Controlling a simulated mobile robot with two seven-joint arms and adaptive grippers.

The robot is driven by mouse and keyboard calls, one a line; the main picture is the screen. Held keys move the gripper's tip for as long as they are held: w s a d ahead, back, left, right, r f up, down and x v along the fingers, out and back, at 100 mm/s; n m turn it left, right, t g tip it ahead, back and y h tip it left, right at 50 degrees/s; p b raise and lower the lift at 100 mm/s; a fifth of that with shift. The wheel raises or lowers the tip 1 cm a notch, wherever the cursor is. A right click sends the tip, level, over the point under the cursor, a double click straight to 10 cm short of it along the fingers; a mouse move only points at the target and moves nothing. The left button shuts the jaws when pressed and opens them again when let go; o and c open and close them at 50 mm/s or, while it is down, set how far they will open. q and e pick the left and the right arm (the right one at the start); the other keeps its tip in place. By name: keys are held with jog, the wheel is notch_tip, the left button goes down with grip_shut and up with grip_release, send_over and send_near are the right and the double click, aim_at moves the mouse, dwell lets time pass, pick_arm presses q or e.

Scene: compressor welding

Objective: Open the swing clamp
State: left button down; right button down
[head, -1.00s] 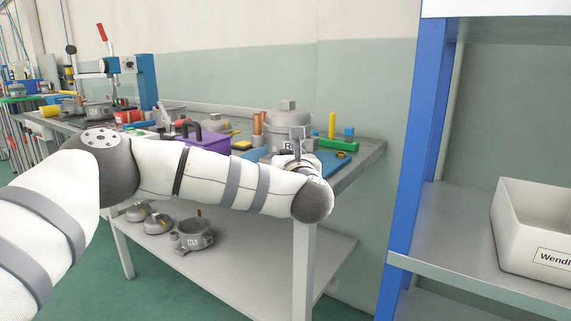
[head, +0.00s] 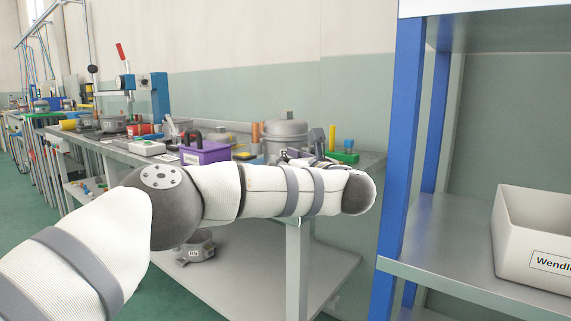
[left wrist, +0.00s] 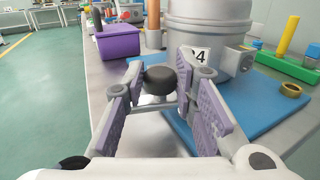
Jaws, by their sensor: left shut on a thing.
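My left gripper (left wrist: 161,74) has purple pads on either side of a round dark knob (left wrist: 160,79) and is shut on it. The knob joins a grey rod, which appears to be part of the swing clamp; the rest of the clamp is hidden or unclear. Just beyond stands a grey compressor (left wrist: 207,30) with a white number label, on a blue mat (left wrist: 262,100). In the head view the same compressor (head: 285,133) stands near the bench's right end, and my forearm hides much of the gripper. My right gripper is not in view.
A purple box (head: 205,153) with a dark handle stands left of the compressor. A green block with pegs (head: 343,156) is to its right. A blue-posted shelf (head: 408,130) with a white bin (head: 535,240) stands at the right. Open green floor (left wrist: 45,90) lies left of the bench.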

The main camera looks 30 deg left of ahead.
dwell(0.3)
pick_arm(q)
jog(key=c, duration=1.3)
grip_release()
jog(key=v, duration=1.2)
